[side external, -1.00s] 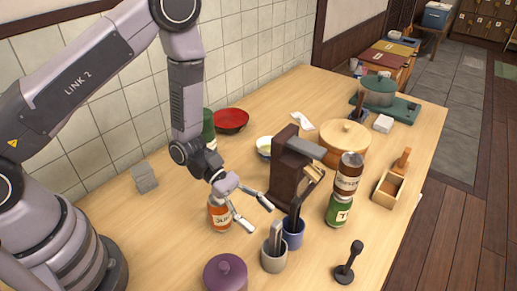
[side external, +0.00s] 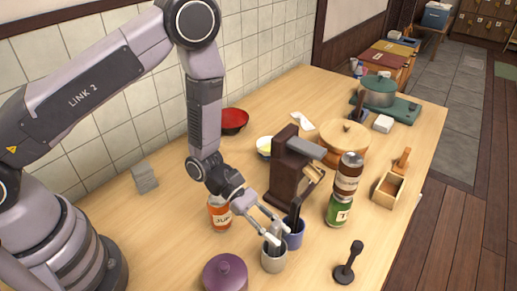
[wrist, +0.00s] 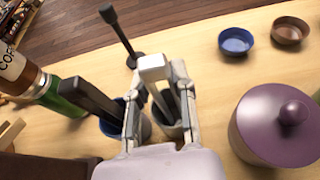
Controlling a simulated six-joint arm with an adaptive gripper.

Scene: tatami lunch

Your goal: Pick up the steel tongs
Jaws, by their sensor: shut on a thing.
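The steel tongs (wrist: 152,68) stand upright in a grey cup (side external: 273,261), with their pale top end showing between my fingers in the wrist view. My gripper (side external: 277,237) reaches down over this cup, and in the wrist view my gripper (wrist: 158,85) is shut on the tongs, one finger on each side. The lower part of the tongs is hidden inside the cup. In the side view my fingers cover much of the tongs.
A blue cup (side external: 294,239) with dark utensils (wrist: 92,98) stands close beside the grey cup. A purple lidded pot (side external: 225,273), an orange jar (side external: 219,214), a dark brown stand (side external: 289,168) and a black upright tool (side external: 349,262) surround it.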

